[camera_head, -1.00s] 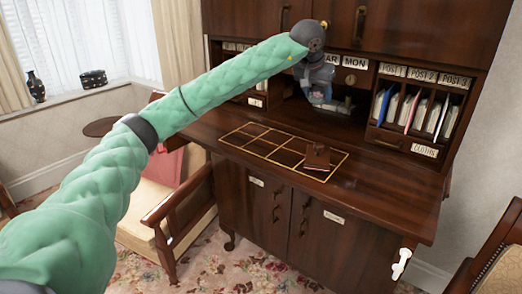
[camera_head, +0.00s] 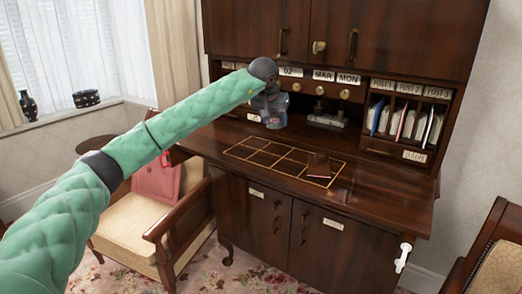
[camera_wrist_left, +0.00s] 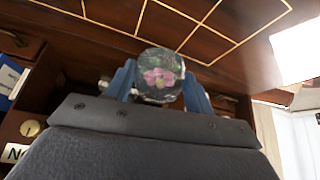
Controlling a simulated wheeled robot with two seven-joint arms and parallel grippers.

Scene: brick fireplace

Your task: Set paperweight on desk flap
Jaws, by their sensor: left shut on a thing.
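My left gripper (camera_head: 271,119) is shut on the paperweight (camera_wrist_left: 160,75), a clear glass ball with a pink flower inside, held between two blue fingers. In the head view the gripper hangs over the back left part of the desk flap (camera_head: 380,192), and the paperweight is small and hard to make out. The flap is dark brown wood with a gold-lined grid, which also shows ahead of the paperweight in the left wrist view (camera_wrist_left: 110,12). The ball appears to be above the flap, apart from it. My right gripper is not in view.
A small brown object (camera_head: 318,166) lies on the right part of the grid. A grey metal item (camera_head: 326,121) sits in the back recess. Letter slots (camera_head: 402,120) stand at the right. An armchair (camera_head: 150,215) is left of the desk. Most grid cells are clear.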

